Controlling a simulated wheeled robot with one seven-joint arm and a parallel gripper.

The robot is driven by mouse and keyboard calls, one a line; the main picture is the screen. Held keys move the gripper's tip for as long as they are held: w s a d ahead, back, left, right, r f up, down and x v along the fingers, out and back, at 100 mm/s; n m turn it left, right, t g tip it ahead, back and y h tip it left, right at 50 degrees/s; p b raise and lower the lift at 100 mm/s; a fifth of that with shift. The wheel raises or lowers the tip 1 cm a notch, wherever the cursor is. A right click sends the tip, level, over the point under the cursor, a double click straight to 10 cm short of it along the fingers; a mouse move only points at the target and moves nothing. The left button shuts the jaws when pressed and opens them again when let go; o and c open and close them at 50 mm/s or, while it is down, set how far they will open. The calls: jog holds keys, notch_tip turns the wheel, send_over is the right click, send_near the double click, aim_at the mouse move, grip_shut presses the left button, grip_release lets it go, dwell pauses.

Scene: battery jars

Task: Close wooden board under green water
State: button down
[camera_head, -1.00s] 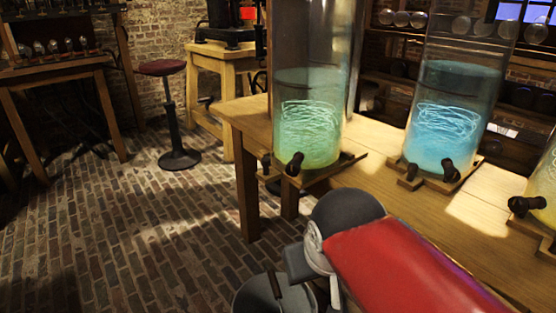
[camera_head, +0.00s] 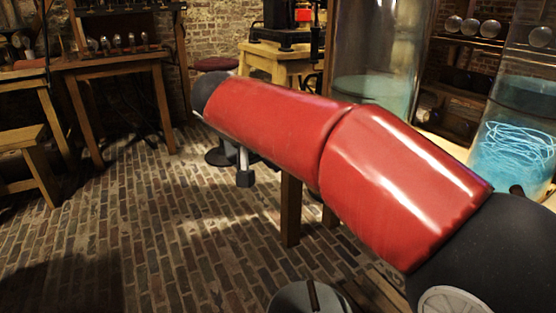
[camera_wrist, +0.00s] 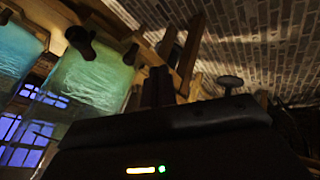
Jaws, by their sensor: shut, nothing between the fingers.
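The glass jar with green water (camera_head: 372,92) stands on the table, its lower part hidden behind my red arm in the head view. The wooden board under it is hidden there too. In the wrist view, which is steeply tilted, the green water (camera_wrist: 95,78) glows at the left. The wooden board (camera_wrist: 112,43) shows beside it, with dark knobs (camera_wrist: 78,38) at its edge. My gripper (camera_wrist: 158,84) is shut and empty, its dark fingers pointing toward the board's end. Whether they touch it cannot be told.
A jar of blue water (camera_head: 515,140) stands to the right on the same table. A stool (camera_head: 217,64) is partly behind my arm. A workbench (camera_head: 115,62) is at the back left. The brick floor (camera_head: 150,240) in front is open.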

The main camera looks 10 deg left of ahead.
jog(key=w+d+f, duration=0.4)
jog(key=d, duration=0.2)
jog(key=shift+w+f, duration=0.3)
jog(key=shift+f, duration=0.1)
